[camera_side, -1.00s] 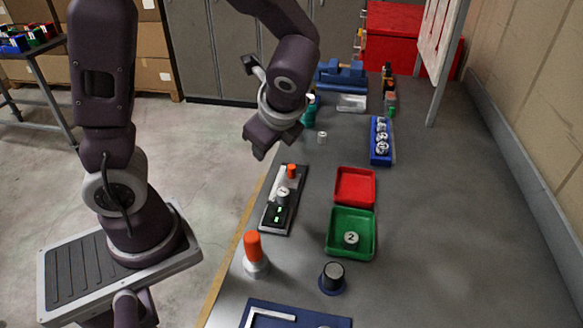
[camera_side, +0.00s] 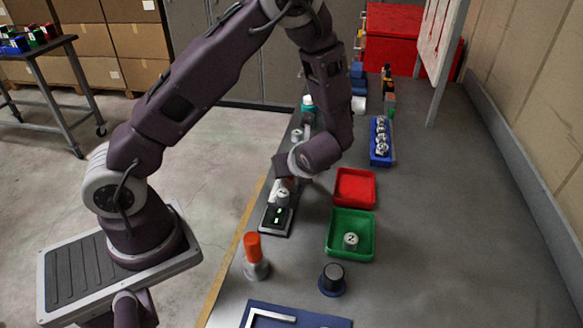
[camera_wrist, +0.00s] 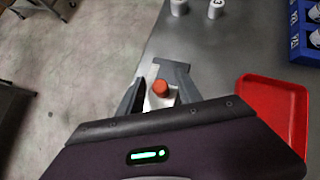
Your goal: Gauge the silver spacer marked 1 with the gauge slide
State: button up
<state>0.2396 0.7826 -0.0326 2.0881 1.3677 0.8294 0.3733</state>
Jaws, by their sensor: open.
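The gauge slide (camera_side: 268,222) is a dark, silver-edged block with green lit marks, lying along the bench's left edge. A silver spacer (camera_side: 283,195) stands on it; its mark is too small to read. The slide's orange knob (camera_wrist: 160,88) shows in the wrist view between the fingers of my gripper (camera_wrist: 164,72), which is open. The fingers stand on either side of the knob, with gaps visible; contact cannot be told. In the side view my wrist hides the knob and the slide's far end.
A red tray (camera_side: 355,187) and a green tray (camera_side: 333,250) holding a silver spacer marked 2 (camera_side: 350,241) lie right of the slide. A blue rack (camera_side: 381,158) holds several spacers. The right bench is clear.

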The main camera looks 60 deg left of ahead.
aim_at(285, 180)
grip_shut()
jog(key=shift+s+d, duration=1.4)
grip_release()
jog(key=v, duration=0.7)
